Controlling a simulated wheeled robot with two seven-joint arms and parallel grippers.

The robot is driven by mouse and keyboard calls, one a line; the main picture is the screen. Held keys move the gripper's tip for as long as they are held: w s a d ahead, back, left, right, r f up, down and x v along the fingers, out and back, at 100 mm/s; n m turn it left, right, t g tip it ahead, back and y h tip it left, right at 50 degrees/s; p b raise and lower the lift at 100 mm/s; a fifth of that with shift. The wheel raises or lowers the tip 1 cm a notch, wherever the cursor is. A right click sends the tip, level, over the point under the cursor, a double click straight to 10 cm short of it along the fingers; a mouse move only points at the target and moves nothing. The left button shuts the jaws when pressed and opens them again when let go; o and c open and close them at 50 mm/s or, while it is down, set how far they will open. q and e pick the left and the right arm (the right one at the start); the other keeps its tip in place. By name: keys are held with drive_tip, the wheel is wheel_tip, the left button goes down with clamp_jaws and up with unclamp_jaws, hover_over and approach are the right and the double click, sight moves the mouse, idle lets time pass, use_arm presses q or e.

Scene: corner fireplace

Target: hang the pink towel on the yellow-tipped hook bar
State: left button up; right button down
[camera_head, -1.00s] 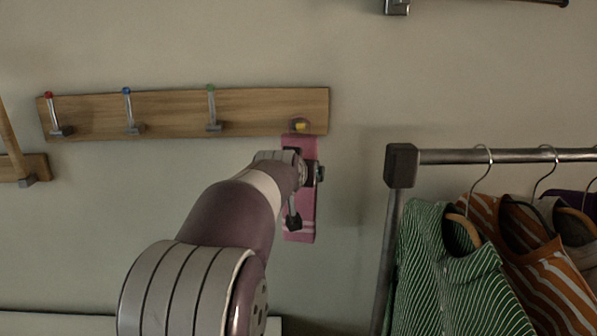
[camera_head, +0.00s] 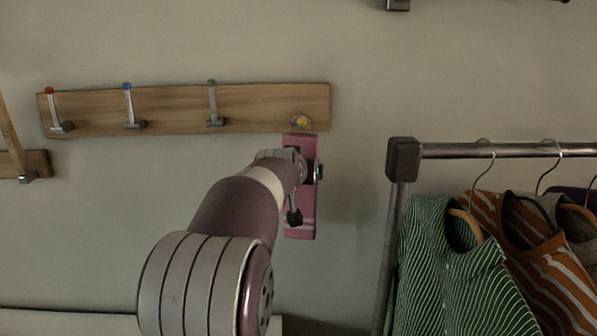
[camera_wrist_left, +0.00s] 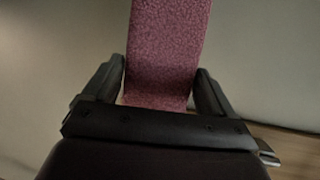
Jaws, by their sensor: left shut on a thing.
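The pink towel (camera_head: 301,222) hangs flat and upright below the right end of the wooden hook bar (camera_head: 258,110). The bar's yellow tip (camera_head: 300,121) shows just above the towel, with a pale pinkish ring at it. I cannot tell whether that ring is a loop around the hook or only in front of it. My left gripper (camera_head: 298,168) is shut on the towel's upper part and hides some of it. The left wrist view shows the towel (camera_wrist_left: 167,45) between the two dark fingers (camera_wrist_left: 163,98). My right gripper is not in view.
Red, blue and green-tipped hooks (camera_head: 212,105) on the same bar are empty. A metal clothes rack (camera_head: 402,160) with striped shirts (camera_head: 455,265) on hangers stands close at the right. Another wooden piece (camera_head: 35,164) is at the left edge.

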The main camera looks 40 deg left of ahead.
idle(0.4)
use_arm(q)
drive_tip(key=o, duration=1)
drive_tip(key=shift+c, duration=0.2)
drive_tip(key=b+v, duration=0.2)
drive_tip(key=v, duration=1)
drive_tip(key=shift+s+d+b, duration=0.2)
drive_tip(key=shift+s+b, duration=0.1)
drive_tip(key=shift+b, duration=0.05)
drive_tip(key=shift+r, duration=0.1)
